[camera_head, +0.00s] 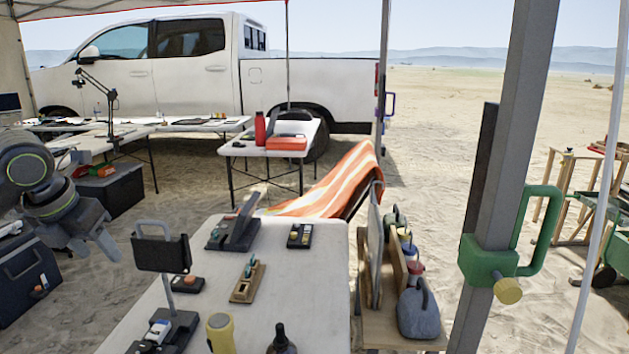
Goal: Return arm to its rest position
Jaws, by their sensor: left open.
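My left arm comes in from the left edge, and my left gripper (93,243) hangs at the left, beyond the left edge of the white table. Its jaws are open and nothing shows between them. It is apart from the table and from the things on it. The white table (312,290) fills the lower middle. On it are a small wooden tray with a green item (247,282), a dark box with coloured parts (300,235) and a dark stand with a raised panel (234,230). My right gripper is not in view.
A dark screen on a post (161,253) stands at the table's left, near my left gripper. A yellow flashlight (220,333) and a dark bottle (281,342) are at the front. A wooden rack (389,265) adjoins the right side. A dark cooler (28,278) is at the far left.

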